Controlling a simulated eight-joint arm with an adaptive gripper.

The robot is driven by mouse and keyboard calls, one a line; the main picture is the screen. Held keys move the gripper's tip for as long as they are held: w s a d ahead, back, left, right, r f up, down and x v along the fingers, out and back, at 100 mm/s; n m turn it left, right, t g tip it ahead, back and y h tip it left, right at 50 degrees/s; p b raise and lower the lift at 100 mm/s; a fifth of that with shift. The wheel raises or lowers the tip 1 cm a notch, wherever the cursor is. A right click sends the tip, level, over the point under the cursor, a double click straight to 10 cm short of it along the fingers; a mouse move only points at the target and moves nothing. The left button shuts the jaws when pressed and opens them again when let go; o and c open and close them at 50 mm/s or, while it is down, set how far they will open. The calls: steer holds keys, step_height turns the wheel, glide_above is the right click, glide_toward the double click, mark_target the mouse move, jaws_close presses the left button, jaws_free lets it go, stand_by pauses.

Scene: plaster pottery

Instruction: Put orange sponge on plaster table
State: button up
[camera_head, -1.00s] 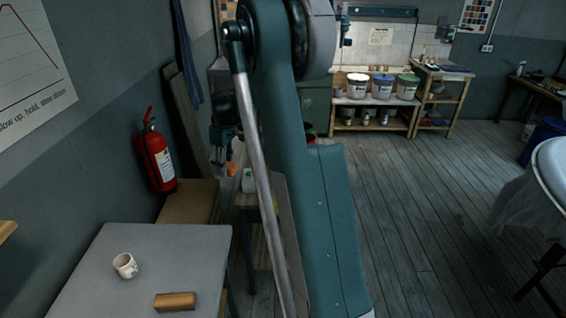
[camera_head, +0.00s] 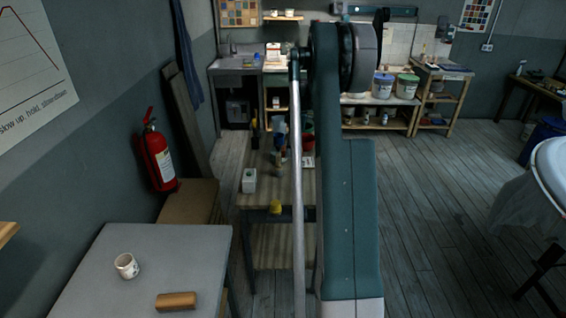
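An orange-brown block (camera_head: 176,301) lies on the grey-topped table (camera_head: 100,280) at the lower left; I cannot tell whether it is the orange sponge. No other clearly orange sponge shows. A wooden table (camera_head: 262,190) stands beyond the grey one, partly hidden by my arm. I cannot tell which is the plaster table. My gripper is not visible; my teal arm rises through the middle of the view, and its far end is out of sight. What my gripper holds, if anything, cannot be seen.
A white cup (camera_head: 126,266) stands on the grey table. The wooden table bears a white-and-green container (camera_head: 249,181) and several other items; a small yellow thing (camera_head: 276,207) shows at its front edge. A fire extinguisher (camera_head: 157,158) hangs on the left wall.

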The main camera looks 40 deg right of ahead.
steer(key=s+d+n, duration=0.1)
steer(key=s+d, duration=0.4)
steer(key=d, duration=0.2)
glide_above(308, 178)
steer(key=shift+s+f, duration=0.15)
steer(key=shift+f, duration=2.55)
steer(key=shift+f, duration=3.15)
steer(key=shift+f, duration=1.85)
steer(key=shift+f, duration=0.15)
